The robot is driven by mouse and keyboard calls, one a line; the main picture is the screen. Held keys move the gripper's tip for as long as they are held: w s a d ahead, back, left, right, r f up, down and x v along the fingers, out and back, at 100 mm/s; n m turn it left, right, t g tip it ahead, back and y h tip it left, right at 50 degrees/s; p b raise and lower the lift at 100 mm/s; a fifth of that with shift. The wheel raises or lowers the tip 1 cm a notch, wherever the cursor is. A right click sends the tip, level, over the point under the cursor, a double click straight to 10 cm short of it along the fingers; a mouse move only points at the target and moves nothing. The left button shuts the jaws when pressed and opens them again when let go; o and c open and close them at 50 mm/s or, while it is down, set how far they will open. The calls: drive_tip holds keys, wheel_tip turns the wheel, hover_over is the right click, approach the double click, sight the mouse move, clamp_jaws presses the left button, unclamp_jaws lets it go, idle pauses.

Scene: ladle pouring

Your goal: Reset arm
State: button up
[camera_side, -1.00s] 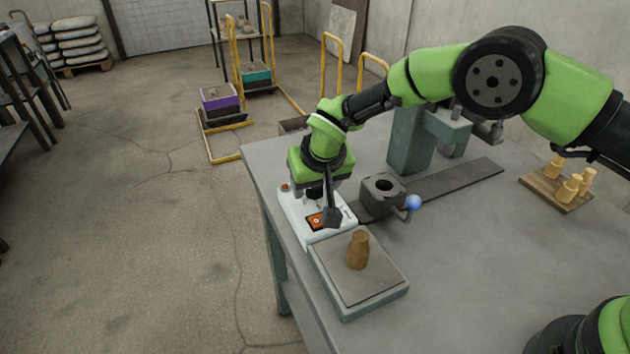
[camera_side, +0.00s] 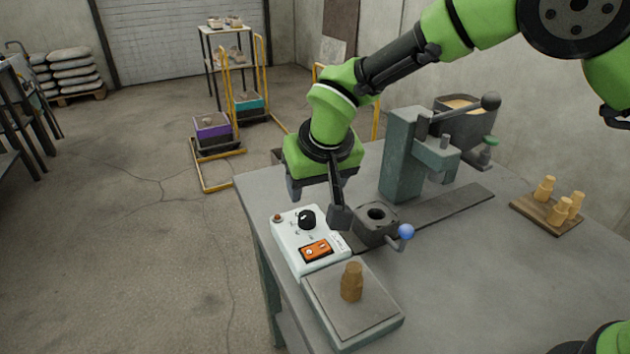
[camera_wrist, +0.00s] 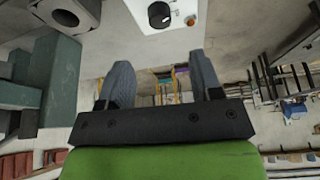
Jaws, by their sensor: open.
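My gripper (camera_side: 318,202) is open and empty. It hangs above the far end of a white control box (camera_side: 303,240) at the table's left edge. The box has a black knob (camera_side: 306,220) and an orange switch panel (camera_side: 317,250). In the wrist view, the two fingers of my gripper (camera_wrist: 161,85) stand apart with nothing between them, and the black knob (camera_wrist: 159,15) shows beyond them. A grey block with a round hole (camera_side: 376,224) and a blue-ball handle (camera_side: 406,232) sits just right of the gripper.
A brown stepped piece (camera_side: 351,282) stands on a flat plate (camera_side: 352,312) in front of the control box. A green-grey press stand (camera_side: 403,160) rises behind. Several tan pieces stand on a wooden board (camera_side: 530,213) at right. The table's front right is clear.

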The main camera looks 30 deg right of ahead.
drive_tip(key=shift+r, duration=0.1)
idle(0.3)
drive_tip(key=s+d+r+m+y, duration=0.1)
drive_tip(key=s+d+r, duration=0.35)
drive_tip(key=r, duration=0.25)
drive_tip(key=s+d+r+m, duration=0.1)
drive_tip(key=s+d+r, duration=0.3)
drive_tip(key=d+r, duration=0.3)
drive_tip(key=s+d+r+t, duration=0.1)
drive_tip(key=s+d, duration=0.1)
drive_tip(key=s, duration=0.7)
drive_tip(key=s+d+r+m+t+y, duration=0.1)
drive_tip(key=s+d+r, duration=0.1)
drive_tip(key=s, duration=0.7)
drive_tip(key=shift+t, duration=0.3)
